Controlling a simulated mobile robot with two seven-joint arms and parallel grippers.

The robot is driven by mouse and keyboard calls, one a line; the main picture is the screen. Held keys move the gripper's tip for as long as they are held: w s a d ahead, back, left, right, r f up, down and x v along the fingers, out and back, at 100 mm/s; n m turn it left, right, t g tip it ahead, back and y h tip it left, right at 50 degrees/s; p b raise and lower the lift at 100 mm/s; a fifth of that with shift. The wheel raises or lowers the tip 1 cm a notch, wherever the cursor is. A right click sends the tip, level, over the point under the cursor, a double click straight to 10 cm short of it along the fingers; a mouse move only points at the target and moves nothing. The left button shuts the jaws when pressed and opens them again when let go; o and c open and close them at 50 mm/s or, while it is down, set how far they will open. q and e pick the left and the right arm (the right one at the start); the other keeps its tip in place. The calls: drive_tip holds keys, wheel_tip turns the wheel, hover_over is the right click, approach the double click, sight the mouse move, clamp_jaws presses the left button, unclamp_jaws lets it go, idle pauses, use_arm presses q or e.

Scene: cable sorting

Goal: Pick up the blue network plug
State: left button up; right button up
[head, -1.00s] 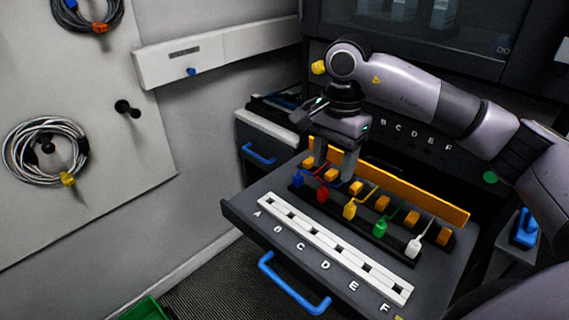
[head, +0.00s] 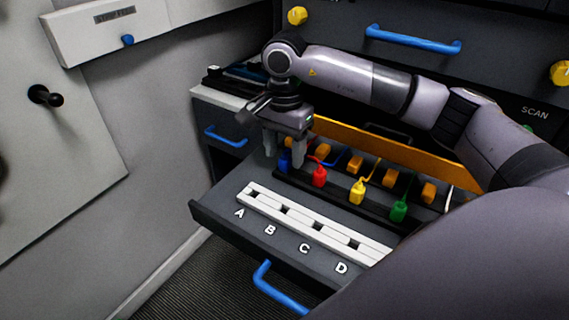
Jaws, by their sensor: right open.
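The blue network plug (head: 285,162) stands at the left end of a row of coloured plugs in the open drawer. My right gripper (head: 284,160) points down over it, open, with one finger on each side of the blue plug in the picture. The fingers partly hide the plug. Whether they touch it I cannot tell. My left gripper is not in view.
The red plug (head: 319,177) is close to the right of the gripper; yellow (head: 358,191) and green (head: 399,208) plugs follow. An orange bar (head: 345,137) runs behind them. A white slotted strip (head: 268,202) lies in front. My arm hides the drawer's right side.

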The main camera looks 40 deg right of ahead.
drive_tip(key=shift+w+f, duration=0.1)
drive_tip(key=shift+f, duration=1.45)
clamp_jaws()
drive_tip(key=shift+r, duration=0.15)
wheel_tip(320, 180, up, 19)
drive_tip(key=p, duration=0.2)
wheel_tip(320, 180, up, 4)
drive_tip(key=p, duration=0.5)
hover_over(284, 158)
drive_tip(key=shift+r, duration=0.15)
drive_tip(key=shift+b, duration=0.35)
